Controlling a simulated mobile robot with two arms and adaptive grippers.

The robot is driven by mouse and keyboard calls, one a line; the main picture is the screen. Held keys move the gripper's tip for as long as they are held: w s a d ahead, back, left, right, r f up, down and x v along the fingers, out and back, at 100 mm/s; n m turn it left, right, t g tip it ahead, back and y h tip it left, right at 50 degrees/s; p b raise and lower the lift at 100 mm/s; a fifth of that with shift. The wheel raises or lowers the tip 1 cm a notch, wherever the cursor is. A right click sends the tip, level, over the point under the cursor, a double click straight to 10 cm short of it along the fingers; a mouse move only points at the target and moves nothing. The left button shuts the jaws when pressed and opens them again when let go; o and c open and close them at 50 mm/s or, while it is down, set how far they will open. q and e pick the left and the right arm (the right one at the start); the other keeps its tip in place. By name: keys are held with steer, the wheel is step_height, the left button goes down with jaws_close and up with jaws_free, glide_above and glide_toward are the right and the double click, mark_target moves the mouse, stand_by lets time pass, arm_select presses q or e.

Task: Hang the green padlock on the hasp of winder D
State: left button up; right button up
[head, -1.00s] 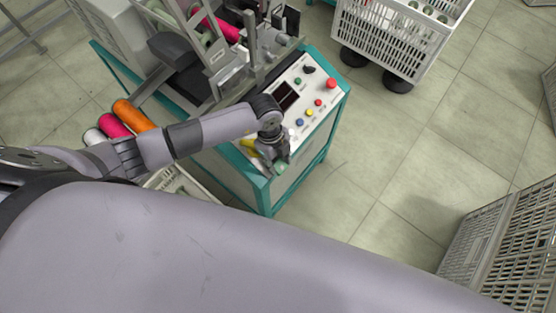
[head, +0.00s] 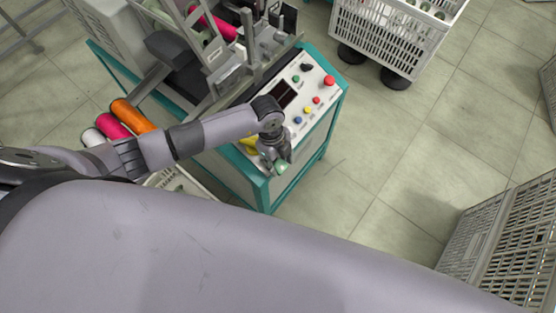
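My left gripper (head: 281,166) is over the front corner of the winder's control panel, pointing down. A small pale green thing, which looks like the green padlock (head: 282,169), shows between its fingertips. The fingers appear closed on it, though they partly hide it. The winder (head: 262,186) has a teal frame and a light top panel. I cannot make out its letter. I cannot pick out the hasp; the gripper may cover it. A yellow thing (head: 249,145) lies on the panel just left of the gripper. My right gripper is not in view.
The panel carries a dark display (head: 283,94), a red button (head: 330,80) and several smaller controls. Orange, pink and white bobbins (head: 133,114) lie left of the winder. A white crate (head: 388,38) stands behind, grey crates (head: 508,240) at right. Floor between is clear.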

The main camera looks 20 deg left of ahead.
arm_select(q)
steer(key=o, duration=0.4)
steer(key=shift+c, duration=0.2)
steer(key=shift+a, duration=0.1)
step_height(320, 180, up, 12)
steer(key=a, duration=0.2)
steer(key=shift+w, duration=0.35)
